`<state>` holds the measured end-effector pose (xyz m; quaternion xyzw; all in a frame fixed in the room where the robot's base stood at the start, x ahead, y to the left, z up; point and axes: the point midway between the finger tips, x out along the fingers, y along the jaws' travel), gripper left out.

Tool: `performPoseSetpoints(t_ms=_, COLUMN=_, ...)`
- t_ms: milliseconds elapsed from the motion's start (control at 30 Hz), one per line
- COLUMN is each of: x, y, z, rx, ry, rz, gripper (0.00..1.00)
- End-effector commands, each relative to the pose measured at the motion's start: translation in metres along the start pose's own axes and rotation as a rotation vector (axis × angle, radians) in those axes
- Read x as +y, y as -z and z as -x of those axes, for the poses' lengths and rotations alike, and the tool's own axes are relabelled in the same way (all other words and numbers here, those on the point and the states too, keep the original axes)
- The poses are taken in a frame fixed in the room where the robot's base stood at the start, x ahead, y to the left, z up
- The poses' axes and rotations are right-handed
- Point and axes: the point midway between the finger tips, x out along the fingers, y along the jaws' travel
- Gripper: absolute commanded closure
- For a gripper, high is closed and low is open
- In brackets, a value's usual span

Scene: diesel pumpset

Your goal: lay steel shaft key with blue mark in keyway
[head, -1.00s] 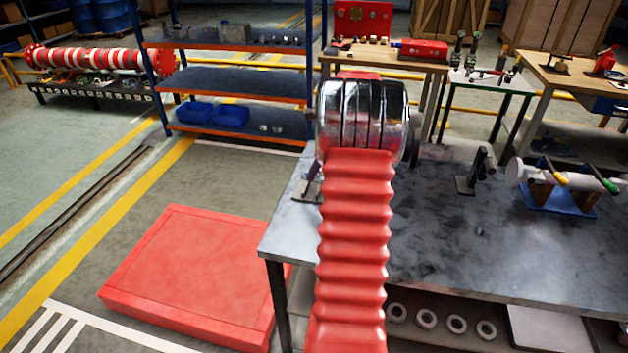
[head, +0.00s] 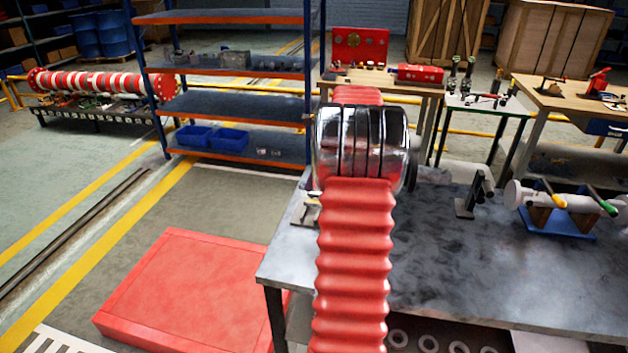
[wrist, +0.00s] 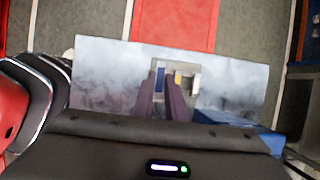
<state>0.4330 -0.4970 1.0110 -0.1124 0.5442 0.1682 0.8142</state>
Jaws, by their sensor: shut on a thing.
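In the wrist view my gripper (wrist: 168,82) points at the grey bench top (wrist: 110,75), with a narrow gap between its dark fingers. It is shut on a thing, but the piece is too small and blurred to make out. A blue patch (wrist: 160,77) shows at the left fingertip; I cannot tell whether it is the key's mark. In the head view my own arm hides the gripper. A grey cylinder (head: 575,203) lies on a blue base (head: 555,223) at the bench's right. No keyway can be made out on it.
A small fixture (head: 308,212) stands at the bench's left edge, partly behind my arm. A dark upright bracket (head: 474,195) stands right of my arm. Blue-orange shelving (head: 235,100) is behind, and a red platform (head: 185,290) lies on the floor at left. The bench middle is bare.

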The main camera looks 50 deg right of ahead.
Motion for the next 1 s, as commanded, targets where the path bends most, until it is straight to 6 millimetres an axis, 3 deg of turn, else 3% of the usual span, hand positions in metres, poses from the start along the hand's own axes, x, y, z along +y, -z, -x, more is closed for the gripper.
performPoseSetpoints(t_ms=167, x=0.006, y=-0.009, z=-0.011, rx=0.000, ry=-0.024, rz=0.052, gripper=1.00)
performPoseSetpoints(t_ms=367, x=0.033, y=-0.043, z=-0.053, rx=0.000, ry=-0.115, rz=0.266, gripper=1.00)
performPoseSetpoints(t_ms=700, x=0.116, y=-0.112, z=-0.146, rx=0.000, ry=-0.349, rz=0.830, gripper=1.00)
performPoseSetpoints(t_ms=1000, x=0.203, y=-0.153, z=-0.216, rx=0.000, ry=-0.559, rz=1.339, gripper=1.00)
